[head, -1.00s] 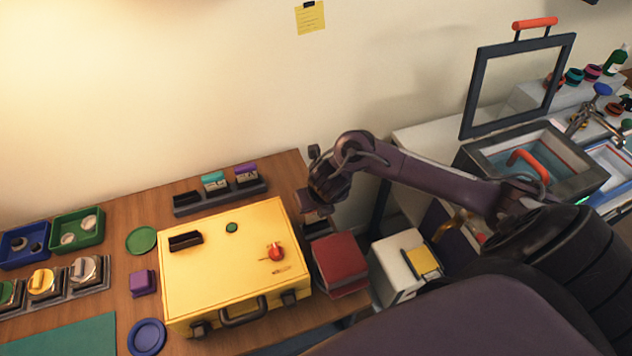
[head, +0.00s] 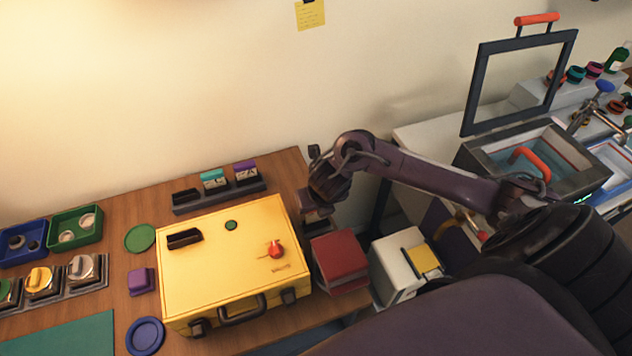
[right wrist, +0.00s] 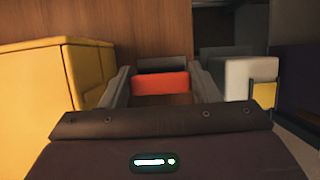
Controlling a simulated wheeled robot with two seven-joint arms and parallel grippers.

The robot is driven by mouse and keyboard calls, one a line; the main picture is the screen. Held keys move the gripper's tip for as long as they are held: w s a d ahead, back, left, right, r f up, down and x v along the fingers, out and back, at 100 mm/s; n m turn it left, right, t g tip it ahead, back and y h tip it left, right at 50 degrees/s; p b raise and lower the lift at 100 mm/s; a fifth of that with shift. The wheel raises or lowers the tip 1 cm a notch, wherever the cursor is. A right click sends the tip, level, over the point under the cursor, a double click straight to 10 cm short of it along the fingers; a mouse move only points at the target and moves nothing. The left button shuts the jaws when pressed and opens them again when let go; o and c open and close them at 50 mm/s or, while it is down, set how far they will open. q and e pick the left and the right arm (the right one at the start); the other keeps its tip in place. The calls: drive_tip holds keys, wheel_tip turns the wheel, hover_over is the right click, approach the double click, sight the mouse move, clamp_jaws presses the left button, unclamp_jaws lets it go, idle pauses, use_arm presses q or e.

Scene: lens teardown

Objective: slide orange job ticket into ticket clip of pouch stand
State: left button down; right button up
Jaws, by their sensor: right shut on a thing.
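My right gripper (head: 316,208) is beside the far right corner of the yellow case, at the table's right edge. In the right wrist view the gripper (right wrist: 161,86) is shut on a flat orange-red piece, the orange job ticket (right wrist: 160,83), held crosswise between the fingers. A dark bar (right wrist: 162,65) shows just behind it; I cannot tell what it is. In the head view the ticket is hidden by the hand. A dark stand (head: 222,199) with teal and purple labelled pieces is at the table's back; I cannot make out a ticket clip. My left gripper is not in view.
The yellow case (head: 215,275) fills the table left of the hand; it also shows in the right wrist view (right wrist: 50,85). A red box (head: 340,262) and a white block (head: 397,262) with a yellow panel are close to the right. Trays are at the left.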

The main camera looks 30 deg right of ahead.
drive_tip(key=shift+f+b, duration=1.15)
drive_tip(key=shift+f, duration=0.05)
idle(0.6)
drive_tip(key=o, duration=1.4)
wheel_tip(320, 180, up, 9)
drive_tip(key=p, duration=0.8)
drive_tip(key=shift+r, duration=0.1)
